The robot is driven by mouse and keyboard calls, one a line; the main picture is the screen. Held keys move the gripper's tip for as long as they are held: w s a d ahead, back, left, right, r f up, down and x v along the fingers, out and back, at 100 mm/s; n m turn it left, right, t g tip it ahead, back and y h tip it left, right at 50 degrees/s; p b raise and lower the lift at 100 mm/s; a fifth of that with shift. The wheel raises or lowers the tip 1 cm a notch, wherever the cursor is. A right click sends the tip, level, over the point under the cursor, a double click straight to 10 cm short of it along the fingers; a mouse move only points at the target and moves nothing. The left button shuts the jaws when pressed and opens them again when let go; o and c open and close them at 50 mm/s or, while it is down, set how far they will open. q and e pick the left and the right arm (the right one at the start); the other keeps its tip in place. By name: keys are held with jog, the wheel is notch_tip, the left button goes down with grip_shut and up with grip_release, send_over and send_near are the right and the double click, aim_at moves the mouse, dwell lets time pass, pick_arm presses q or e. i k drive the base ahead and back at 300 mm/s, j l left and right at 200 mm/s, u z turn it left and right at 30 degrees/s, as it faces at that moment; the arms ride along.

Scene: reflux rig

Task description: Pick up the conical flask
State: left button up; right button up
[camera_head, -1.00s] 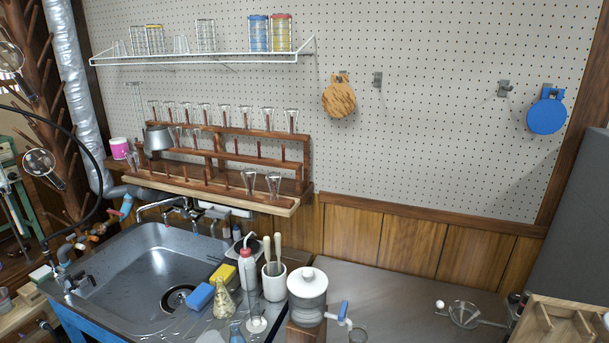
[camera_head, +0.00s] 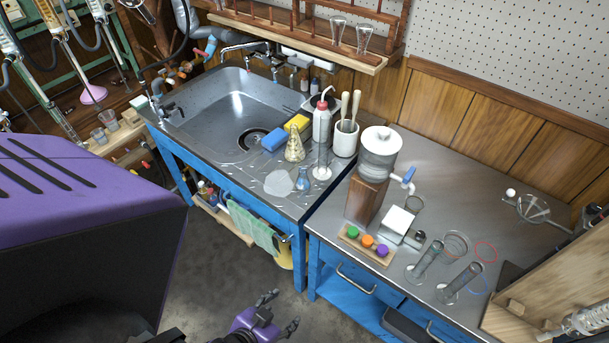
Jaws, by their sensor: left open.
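A clear conical flask (camera_head: 295,147) with yellowish contents or see-through colour stands upright on the metal counter at the right of the sink. A smaller conical flask (camera_head: 303,181) with blue contents stands just in front of it, nearer the counter's front edge. My left gripper (camera_head: 281,312) is at the bottom middle, over the floor in front of the blue bench. Its fingers are apart and nothing is between them. It is well short of both flasks and lower in the picture. My right gripper is not in view.
A blue sponge (camera_head: 273,139), a yellow sponge (camera_head: 297,123), a wash bottle (camera_head: 321,125) and a tall cylinder (camera_head: 322,160) crowd the flasks. A white-lidded vessel (camera_head: 379,152) stands on a wooden block (camera_head: 366,197) to the right. The sink (camera_head: 219,107) lies left.

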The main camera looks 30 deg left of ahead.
aim_at(303, 184)
jog(key=u, duration=1.25)
jog(key=k+j+z, duration=0.1)
jog(key=j+z, duration=0.25)
jog(key=j, duration=2.15)
jog(key=i+l, duration=0.3)
jog(key=i, duration=0.05)
